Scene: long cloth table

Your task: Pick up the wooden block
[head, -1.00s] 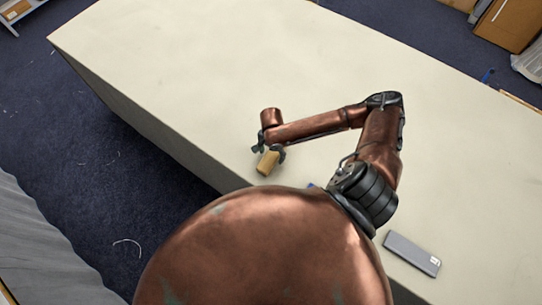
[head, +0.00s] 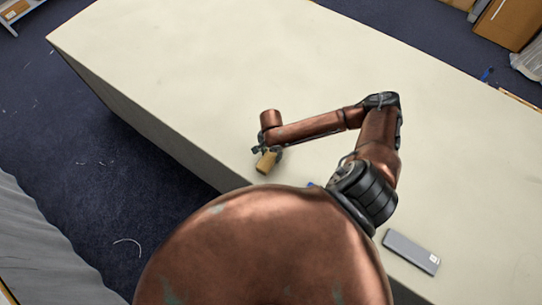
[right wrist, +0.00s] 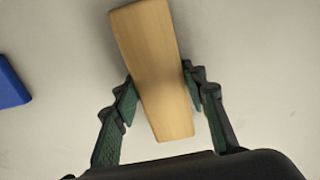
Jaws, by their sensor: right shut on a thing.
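The wooden block (head: 267,162) is at the near edge of the table, left of my right arm, in the head view. My right gripper (head: 268,151) is shut on it. In the right wrist view the tan block (right wrist: 156,70) lies between the two fingers of the right gripper (right wrist: 160,92), one finger on each side of it. The block's far end reaches beyond the fingertips. I cannot tell whether the block is touching the table. My left gripper is not in view.
The long cloth table (head: 230,70) is largely bare beyond my arm. A grey slab-like box (head: 411,252) lies at the near right. A blue object (right wrist: 10,84) shows at the left of the right wrist view. Cardboard boxes (head: 510,22) stand on the floor behind.

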